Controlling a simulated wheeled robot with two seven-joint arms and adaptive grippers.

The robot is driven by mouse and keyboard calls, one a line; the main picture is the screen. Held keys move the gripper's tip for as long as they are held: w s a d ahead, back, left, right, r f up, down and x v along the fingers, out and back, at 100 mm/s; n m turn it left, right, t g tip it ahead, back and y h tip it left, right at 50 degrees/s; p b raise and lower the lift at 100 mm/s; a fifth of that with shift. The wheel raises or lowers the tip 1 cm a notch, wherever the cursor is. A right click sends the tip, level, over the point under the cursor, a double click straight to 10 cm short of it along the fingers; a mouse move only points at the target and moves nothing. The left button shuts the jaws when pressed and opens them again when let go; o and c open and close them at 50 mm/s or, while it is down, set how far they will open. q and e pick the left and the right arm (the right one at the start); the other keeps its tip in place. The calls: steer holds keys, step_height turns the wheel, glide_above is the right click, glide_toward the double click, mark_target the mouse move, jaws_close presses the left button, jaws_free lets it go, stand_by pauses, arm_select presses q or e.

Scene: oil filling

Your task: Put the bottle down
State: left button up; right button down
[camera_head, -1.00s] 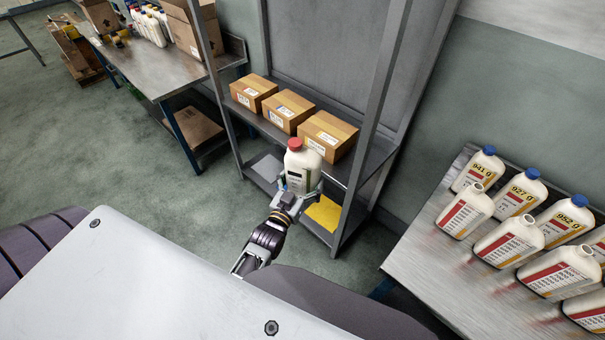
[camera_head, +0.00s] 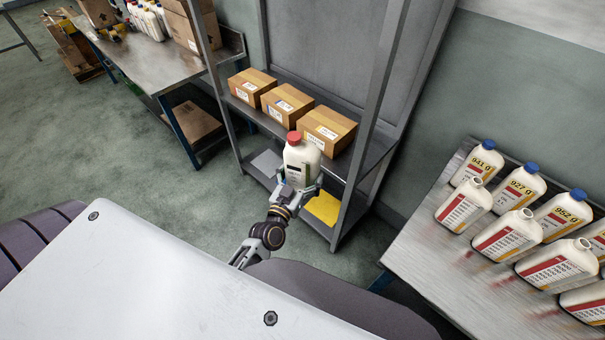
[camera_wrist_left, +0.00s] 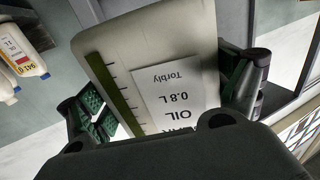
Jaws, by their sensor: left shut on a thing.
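A white bottle with a red cap (camera_head: 300,162) is upright in my left gripper (camera_head: 296,187), in front of the metal shelf unit in the head view. The left wrist view shows the bottle (camera_wrist_left: 150,50) large, with an oil label reading 0.8 L and a green level strip. The green-padded fingers of my left gripper (camera_wrist_left: 170,95) are on either side of it. The bottle's base is partly hidden by the gripper. My right gripper is not in view.
The metal shelf (camera_head: 357,172) carries several cardboard boxes (camera_head: 288,104) on its upper level and a yellow item (camera_head: 323,208) below. A metal table (camera_head: 440,240) at the right holds several white bottles, some with blue caps. Another workbench (camera_head: 140,62) stands at the back left.

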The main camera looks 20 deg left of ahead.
mark_target(298, 189)
arm_select(q)
steer(key=shift+f, duration=0.1)
steer(key=shift+f+b, duration=1.9)
steer(key=shift+f, duration=0.2)
steer(key=shift+a, duration=0.15)
